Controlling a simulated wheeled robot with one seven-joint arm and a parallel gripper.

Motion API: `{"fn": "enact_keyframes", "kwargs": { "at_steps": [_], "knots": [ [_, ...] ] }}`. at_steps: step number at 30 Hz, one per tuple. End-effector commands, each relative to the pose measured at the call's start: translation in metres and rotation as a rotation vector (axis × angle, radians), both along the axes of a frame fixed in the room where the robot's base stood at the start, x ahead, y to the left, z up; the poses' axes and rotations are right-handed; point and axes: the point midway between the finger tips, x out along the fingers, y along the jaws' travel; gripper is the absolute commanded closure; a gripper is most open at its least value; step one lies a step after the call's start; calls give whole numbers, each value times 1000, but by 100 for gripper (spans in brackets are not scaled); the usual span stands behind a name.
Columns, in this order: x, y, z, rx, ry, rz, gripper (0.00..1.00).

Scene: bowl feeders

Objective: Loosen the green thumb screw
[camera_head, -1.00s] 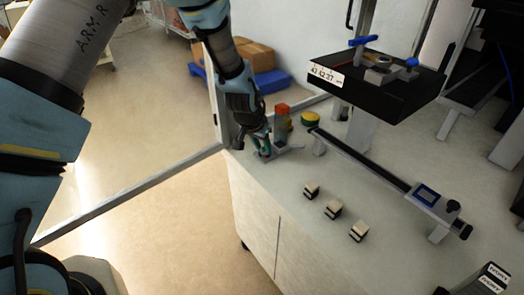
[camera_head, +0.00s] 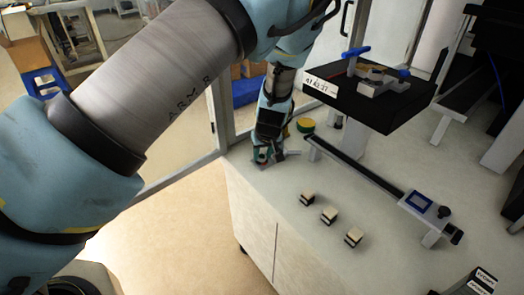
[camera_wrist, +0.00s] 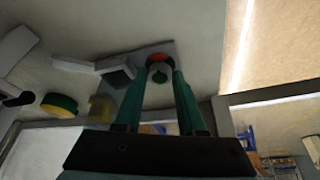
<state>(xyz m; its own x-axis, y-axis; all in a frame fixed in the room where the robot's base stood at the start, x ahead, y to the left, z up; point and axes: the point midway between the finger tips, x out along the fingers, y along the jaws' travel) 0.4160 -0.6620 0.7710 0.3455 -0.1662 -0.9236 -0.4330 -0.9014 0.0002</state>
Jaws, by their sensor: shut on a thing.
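My gripper (camera_head: 265,156) is low over the far left corner of the white cabinet, at a small grey fixture (camera_head: 290,154). In the head view my wrist and fingers hide the screw. I cannot tell how far it is turned.
A yellow and green round piece (camera_head: 306,125) stands behind my gripper. Several things lie right: a dark rail (camera_head: 352,170), a black box (camera_head: 375,108) with blue levers, and cream-and-black blocks (camera_head: 329,215). A glass panel frame (camera_head: 216,115) is close on the left.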

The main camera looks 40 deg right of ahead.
Motion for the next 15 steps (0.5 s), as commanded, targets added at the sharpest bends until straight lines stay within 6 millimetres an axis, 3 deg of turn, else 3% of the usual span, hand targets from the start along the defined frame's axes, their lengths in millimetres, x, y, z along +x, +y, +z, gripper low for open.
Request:
{"fn": "enact_keyframes", "kwargs": {
  "at_steps": [15],
  "knots": [
    [-1,-1,0,0,1,91,100]
  ]
}}
